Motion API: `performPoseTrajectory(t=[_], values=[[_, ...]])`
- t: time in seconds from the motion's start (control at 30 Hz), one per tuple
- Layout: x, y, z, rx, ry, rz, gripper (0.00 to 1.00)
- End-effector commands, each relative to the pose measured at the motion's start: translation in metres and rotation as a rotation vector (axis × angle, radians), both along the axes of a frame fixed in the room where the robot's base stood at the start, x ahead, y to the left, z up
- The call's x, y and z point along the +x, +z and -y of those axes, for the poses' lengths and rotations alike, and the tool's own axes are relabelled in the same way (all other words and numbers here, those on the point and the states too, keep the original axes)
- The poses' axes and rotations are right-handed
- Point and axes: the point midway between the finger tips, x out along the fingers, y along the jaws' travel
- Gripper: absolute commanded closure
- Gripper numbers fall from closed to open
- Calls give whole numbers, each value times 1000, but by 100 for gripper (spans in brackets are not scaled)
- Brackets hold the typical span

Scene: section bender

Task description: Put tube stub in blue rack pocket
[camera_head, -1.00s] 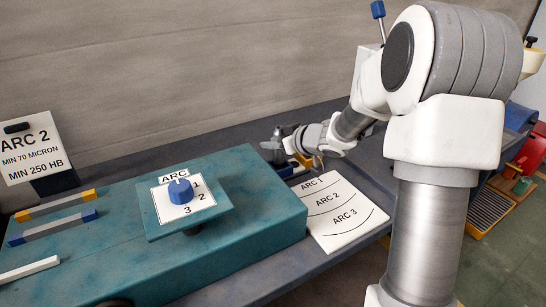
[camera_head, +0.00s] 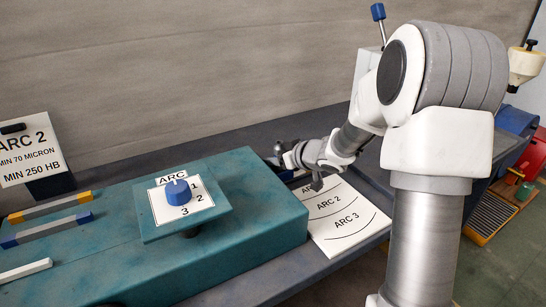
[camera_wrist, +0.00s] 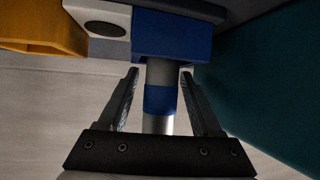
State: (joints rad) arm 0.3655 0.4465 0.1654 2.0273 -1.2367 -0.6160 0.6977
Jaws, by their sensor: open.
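In the wrist view the tube stub (camera_wrist: 158,101), a grey metal tube with a blue band, stands between the fingers of my gripper (camera_wrist: 160,75). My gripper is open, with a visible gap on each side of the tube. One end of the tube meets the blue rack pocket (camera_wrist: 172,36); how deep it sits inside is hidden. In the head view my gripper (camera_head: 283,150) is beyond the right end of the teal machine. The tube is too small or hidden to make out there.
A yellow pocket (camera_wrist: 40,27) lies left of the blue one in the wrist view. The teal machine (camera_head: 220,235) with its blue dial (camera_head: 178,192) is close to my gripper. A white arc chart (camera_head: 340,218) lies on the bench near my arm.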

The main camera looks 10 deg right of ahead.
Motion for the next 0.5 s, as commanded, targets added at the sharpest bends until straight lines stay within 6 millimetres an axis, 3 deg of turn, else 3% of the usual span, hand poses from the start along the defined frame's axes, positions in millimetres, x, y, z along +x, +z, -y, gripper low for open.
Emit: performPoseTrajectory(t=[0.23,0.5], values=[[-6,10,4,-2,-1,1,34],[-49,39,28,0,-4,1,34]])
